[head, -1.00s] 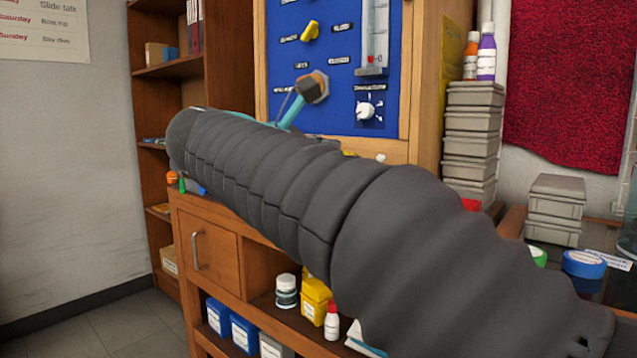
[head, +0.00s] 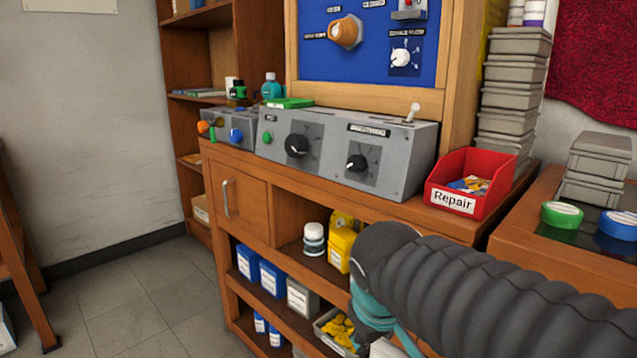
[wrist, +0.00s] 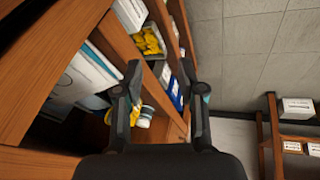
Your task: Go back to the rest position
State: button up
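My gripper (wrist: 161,75) shows in the wrist view with its two dark fingers spread apart and nothing between them. Beyond the fingers are the wooden shelves (wrist: 60,160) of the bench, seen tilted, and the grey floor (wrist: 240,50). In the head view my arm, in its grey ribbed sleeve, lies low at the right in front of the lower shelves. The gripper itself cannot be made out there.
A grey control box (head: 400,150) with black knobs stands on the wooden bench (head: 250,165), beside a red "Repair" bin (head: 455,200). Blue boxes (head: 272,279) and a yellow container (head: 342,246) sit on the shelf below.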

jog(key=s+d+f+m, duration=0.3)
jog(key=s+d+m, duration=0.2)
jog(key=s+d, duration=0.2)
jog(key=shift+s+f+m+t+y, duration=0.25)
jog(key=shift+s+m+t+y, duration=0.15)
jog(key=shift+s, duration=0.8)
jog(key=shift+d, duration=0.1)
dwell(0.3)
